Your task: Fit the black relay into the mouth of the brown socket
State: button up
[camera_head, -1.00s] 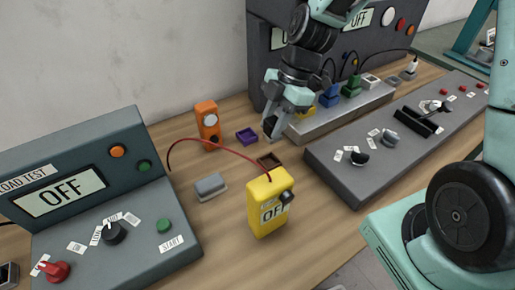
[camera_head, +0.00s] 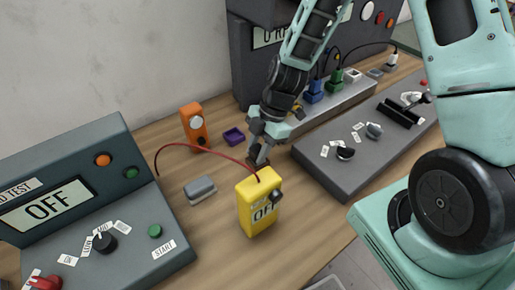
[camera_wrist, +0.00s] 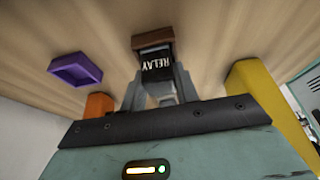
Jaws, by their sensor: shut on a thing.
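My gripper (camera_head: 258,158) points down behind the yellow meter. In the wrist view its fingers (camera_wrist: 160,90) are shut on the black relay (camera_wrist: 157,66), whose white RELAY lettering shows. The brown socket (camera_wrist: 152,40) lies directly beyond the relay's far end, and its rim shows above the relay. The relay covers most of the socket's mouth, so I cannot tell whether its end is inside or just above. In the head view the gripper and the meter hide the socket almost wholly.
The yellow meter (camera_head: 259,205) with its red lead stands close in front of my gripper. A purple socket (camera_head: 234,136) and an orange meter (camera_head: 193,126) are behind to the left. A grey block (camera_head: 200,190) lies left. A grey control panel (camera_head: 340,165) is to the right.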

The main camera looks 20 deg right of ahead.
jog(key=shift+f, duration=0.2)
jog(key=o, duration=1)
jog(key=shift+r, duration=0.1)
jog(key=shift+c, duration=0.2)
jog(key=shift+r, duration=0.1)
jog(key=s+b+v, duration=0.1)
jog(key=v, duration=1)
jog(key=s+a+r+m+h, duration=0.2)
jog(key=s+a+m, duration=0.3)
jog(key=s, duration=0.4)
jog(key=s+a+r+m+h, duration=0.1)
jog(key=s+a+r+m, duration=0.3)
jog(key=s+m, duration=0.3)
jog(key=shift+s+a+m+t+h, duration=0.35)
jog(key=shift+s+a, duration=0.35)
jog(key=shift+s, duration=0.65)
